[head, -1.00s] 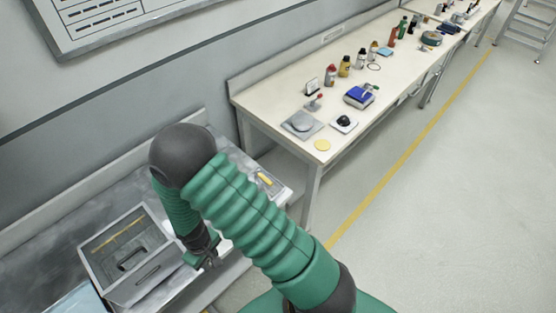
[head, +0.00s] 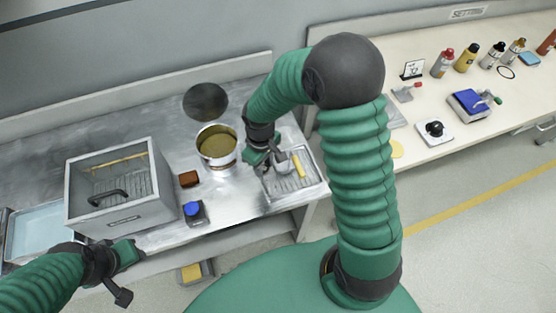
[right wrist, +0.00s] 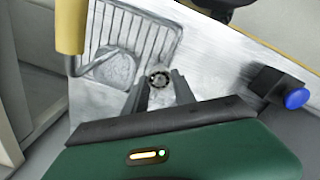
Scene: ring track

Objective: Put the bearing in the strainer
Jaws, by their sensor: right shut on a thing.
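My right gripper (head: 280,160) is above the tray at the right end of the metal bench. In the right wrist view its fingers (right wrist: 160,88) are shut on a small round metal bearing (right wrist: 160,77). The strainer has a yellow handle (head: 301,166) and lies in the ridged tray (head: 312,184). The right wrist view shows the strainer's round mesh (right wrist: 113,68) to the left of the bearing, apart from it in the picture. The bearing's height above the tray is unclear. My left gripper (head: 128,268) is low at the left; its jaw opening is unclear.
A pot of yellowish liquid (head: 217,146) stands left of the tray. A grey box with a black handle (head: 120,215), a brown block (head: 188,179) and a blue-knobbed device (head: 194,213) stand farther left. The cream bench (head: 440,90) at right holds bottles.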

